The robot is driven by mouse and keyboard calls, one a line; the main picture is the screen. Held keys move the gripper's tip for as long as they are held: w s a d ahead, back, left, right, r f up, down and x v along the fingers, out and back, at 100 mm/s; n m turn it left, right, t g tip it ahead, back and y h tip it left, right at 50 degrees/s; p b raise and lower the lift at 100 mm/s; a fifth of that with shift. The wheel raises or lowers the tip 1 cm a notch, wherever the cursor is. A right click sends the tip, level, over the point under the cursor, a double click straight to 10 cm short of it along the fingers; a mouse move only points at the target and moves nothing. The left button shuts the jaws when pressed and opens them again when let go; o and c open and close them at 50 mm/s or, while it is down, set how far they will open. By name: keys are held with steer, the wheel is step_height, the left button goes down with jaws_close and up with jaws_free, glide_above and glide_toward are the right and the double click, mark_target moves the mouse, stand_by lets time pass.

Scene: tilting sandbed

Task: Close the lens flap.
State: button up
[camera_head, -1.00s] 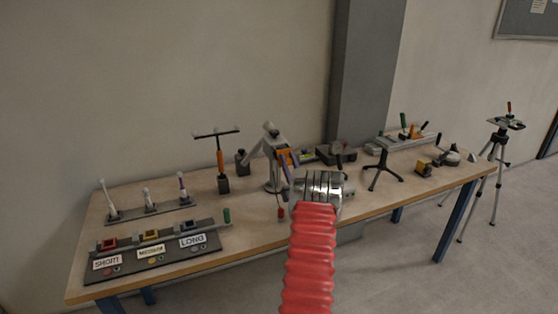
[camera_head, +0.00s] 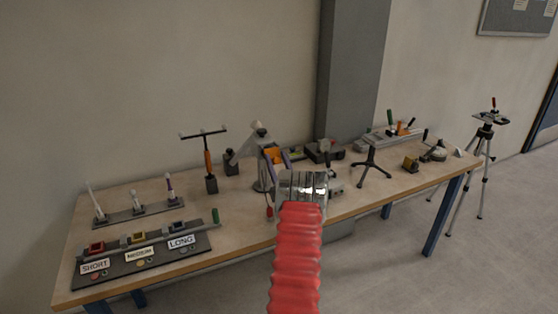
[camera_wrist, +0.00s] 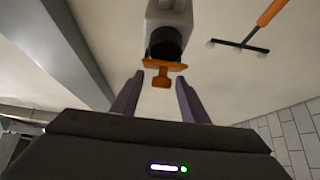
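A pale grey instrument (camera_head: 257,135) with a dark round lens barrel (camera_wrist: 164,44) stands on the table, mid-left in the head view. An orange lens flap (camera_wrist: 163,65) with a small orange tab (camera_wrist: 161,80) is at the barrel's mouth in the wrist view. Orange also shows on the instrument in the head view (camera_head: 273,156), partly hidden by my arm. My gripper (camera_wrist: 158,92) is open, its two purple fingers spread apart. The tab shows between the fingertips, seemingly a little beyond them. I cannot tell whether a finger touches it.
A T-handled post (camera_head: 208,163) with an orange grip stands left of the instrument. A labelled panel (camera_head: 142,258) and a rack of pale rods (camera_head: 137,211) lie farther left. A black tripod stand (camera_head: 370,166) and small devices are to the right. The table's front edge is below my arm.

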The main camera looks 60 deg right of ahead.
steer(key=shift+s+a+f, duration=0.25)
steer(key=shift+f, duration=0.1)
steer(key=s+a+f, duration=0.1)
steer(key=s+a, duration=0.7)
steer(key=s, duration=0.3)
steer(key=shift+a, duration=0.15)
steer(key=shift+f, duration=0.1)
